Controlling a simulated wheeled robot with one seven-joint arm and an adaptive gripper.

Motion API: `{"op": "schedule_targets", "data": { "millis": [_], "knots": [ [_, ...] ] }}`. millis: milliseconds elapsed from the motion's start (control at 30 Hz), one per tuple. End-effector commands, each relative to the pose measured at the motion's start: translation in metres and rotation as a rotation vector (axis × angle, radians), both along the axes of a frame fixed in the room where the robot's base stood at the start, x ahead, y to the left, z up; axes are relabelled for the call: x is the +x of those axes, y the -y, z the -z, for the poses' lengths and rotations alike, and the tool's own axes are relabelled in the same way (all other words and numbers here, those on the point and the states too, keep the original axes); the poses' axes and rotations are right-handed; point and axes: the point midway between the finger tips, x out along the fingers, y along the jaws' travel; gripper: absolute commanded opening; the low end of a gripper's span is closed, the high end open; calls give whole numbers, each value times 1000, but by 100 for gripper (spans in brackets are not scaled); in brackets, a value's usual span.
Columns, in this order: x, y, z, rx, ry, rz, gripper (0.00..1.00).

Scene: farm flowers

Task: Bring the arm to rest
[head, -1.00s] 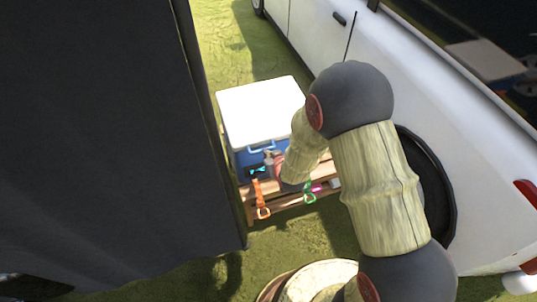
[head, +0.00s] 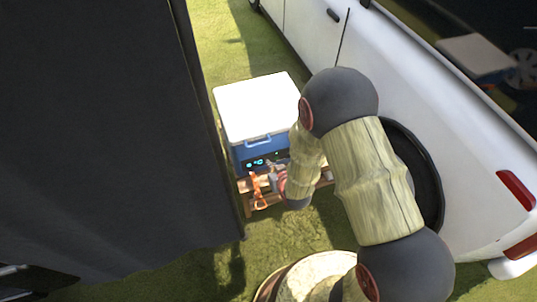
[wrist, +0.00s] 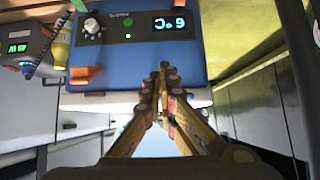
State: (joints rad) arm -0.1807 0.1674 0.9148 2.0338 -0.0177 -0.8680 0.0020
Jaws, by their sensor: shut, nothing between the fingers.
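My gripper (wrist: 163,80) shows in the wrist view with its two fingers meeting at the tips, empty. The tips appear in front of the lower part of a blue cooler box (wrist: 225,50); I cannot tell whether they touch it. In the head view my arm bends down toward that cooler, which has a white lid (head: 257,105). My gripper's fingers are hard to make out there, beside the cooler's front.
The cooler stands on a low wooden bench (head: 262,201) with an orange strap (head: 256,187). A white vehicle (head: 400,75) stands close on the right, and a dark panel (head: 90,130) fills the left. Grass (head: 222,45) lies between them. A yellow bottle (wrist: 63,45) shows in the wrist view.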

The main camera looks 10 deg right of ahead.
Motion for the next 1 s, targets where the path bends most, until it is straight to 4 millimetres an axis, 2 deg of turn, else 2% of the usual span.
{"op": "schedule_targets", "data": {
  "millis": [133, 400, 500, 567, 700, 733, 800, 867, 967, 1000],
  "knots": [
    [-8, 2, 4, 0, 0, 0, 0],
    [-10, 2, 6, 0, -2, 0, 0],
    [-17, 3, 14, -9, -43, 0, 0],
    [-28, 6, 26, -20, -101, 0, 0],
    [-84, 17, 63, -69, -343, 2, 0],
    [-94, 19, 66, -79, -395, 2, 0],
    [-114, 24, 61, -100, -500, 4, 0],
    [-127, 28, 48, -114, -574, 8, 0],
    [-142, 35, 12, -131, -674, 19, 0],
    [-148, 38, -5, -135, -707, 25, 0]
  ]
}}
